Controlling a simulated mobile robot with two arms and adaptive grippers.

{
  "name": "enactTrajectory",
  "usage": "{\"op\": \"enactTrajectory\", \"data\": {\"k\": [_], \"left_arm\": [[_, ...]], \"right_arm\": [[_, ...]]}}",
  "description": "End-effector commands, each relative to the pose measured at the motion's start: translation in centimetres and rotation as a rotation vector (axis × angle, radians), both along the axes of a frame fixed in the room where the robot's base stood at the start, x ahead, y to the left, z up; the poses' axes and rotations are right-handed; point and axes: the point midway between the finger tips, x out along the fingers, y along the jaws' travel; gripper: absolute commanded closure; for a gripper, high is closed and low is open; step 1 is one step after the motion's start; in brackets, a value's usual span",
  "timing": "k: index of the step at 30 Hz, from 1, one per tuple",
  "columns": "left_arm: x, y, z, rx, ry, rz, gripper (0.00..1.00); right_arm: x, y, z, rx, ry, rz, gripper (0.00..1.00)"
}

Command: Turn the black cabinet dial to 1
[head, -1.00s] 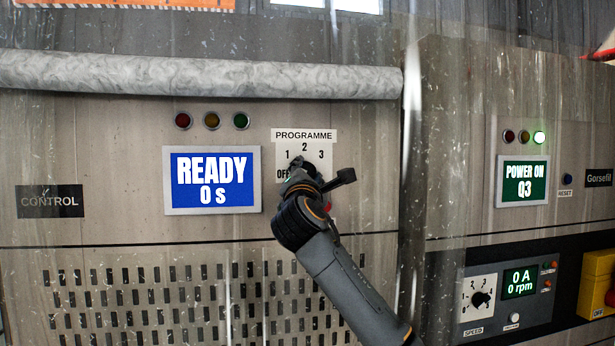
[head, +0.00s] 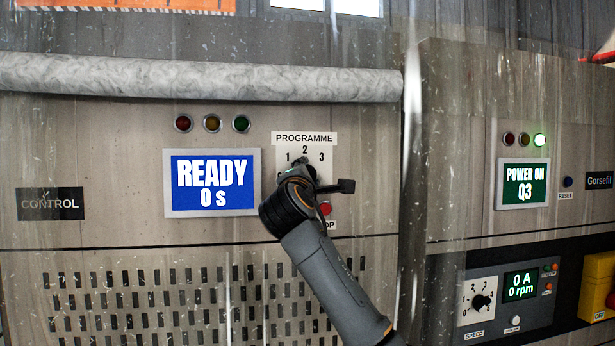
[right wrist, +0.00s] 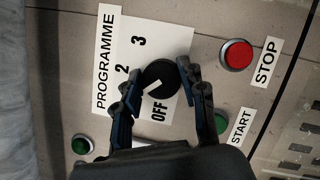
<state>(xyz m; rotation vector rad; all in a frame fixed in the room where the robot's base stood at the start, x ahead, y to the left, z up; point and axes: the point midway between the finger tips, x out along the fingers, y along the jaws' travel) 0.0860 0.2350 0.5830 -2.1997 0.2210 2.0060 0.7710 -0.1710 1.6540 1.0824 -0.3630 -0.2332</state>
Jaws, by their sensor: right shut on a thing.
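The black cabinet dial (right wrist: 160,79) sits on the white PROGRAMME plate (right wrist: 187,42), marked OFF, 1, 2 and 3. My right gripper (right wrist: 160,78) is shut on the dial, one finger on each side, in the right wrist view. The dial's white pointer line slants down-left there, between 2 and OFF. The 1 is hidden behind a finger in that view. In the head view, my right gripper (head: 303,176) covers most of the dial and the OFF mark, while 1, 2 and 3 show on the plate (head: 320,142). My left gripper is not in view.
A red STOP button (right wrist: 236,54) and a green START button (right wrist: 221,123) sit close to the plate. A blue READY display (head: 212,182) is left of it. A grey rounded bar (head: 200,77) runs above the panel. Another cabinet (head: 480,110) stands at the right.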

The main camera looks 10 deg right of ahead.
Motion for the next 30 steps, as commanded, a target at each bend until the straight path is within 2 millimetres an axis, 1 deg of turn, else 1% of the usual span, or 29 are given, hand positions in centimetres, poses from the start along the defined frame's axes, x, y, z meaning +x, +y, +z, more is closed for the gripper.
{"op": "enactTrajectory", "data": {"k": [4,5,6,7,8,16,20,23,26,30], "left_arm": [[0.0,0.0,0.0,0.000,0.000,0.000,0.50],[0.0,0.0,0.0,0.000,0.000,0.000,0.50],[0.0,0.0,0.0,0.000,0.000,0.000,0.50],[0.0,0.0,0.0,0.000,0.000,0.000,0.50],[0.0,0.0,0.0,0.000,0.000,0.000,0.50],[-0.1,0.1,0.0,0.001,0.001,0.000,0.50],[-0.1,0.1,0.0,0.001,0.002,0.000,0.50],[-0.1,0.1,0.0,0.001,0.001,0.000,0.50],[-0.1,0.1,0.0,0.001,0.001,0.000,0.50],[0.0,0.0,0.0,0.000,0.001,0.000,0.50]], "right_arm": [[0.0,0.0,0.0,0.000,0.001,0.000,0.91],[0.0,0.0,0.0,-0.001,0.000,0.000,0.53],[0.0,0.0,0.0,-0.001,0.000,0.000,0.45],[0.0,0.0,0.0,-0.001,0.000,0.000,0.39],[0.0,0.0,0.0,-0.001,0.000,0.000,0.36],[0.0,0.0,0.0,-0.001,0.000,0.000,0.36],[-0.4,0.2,-0.1,-0.001,0.000,0.000,0.36],[-1.4,0.6,-0.3,-0.001,-0.002,0.001,0.36],[-2.9,1.2,-0.6,0.000,-0.002,0.003,0.36],[-5.5,2.3,-1.1,-0.001,-0.001,0.004,0.36]]}}
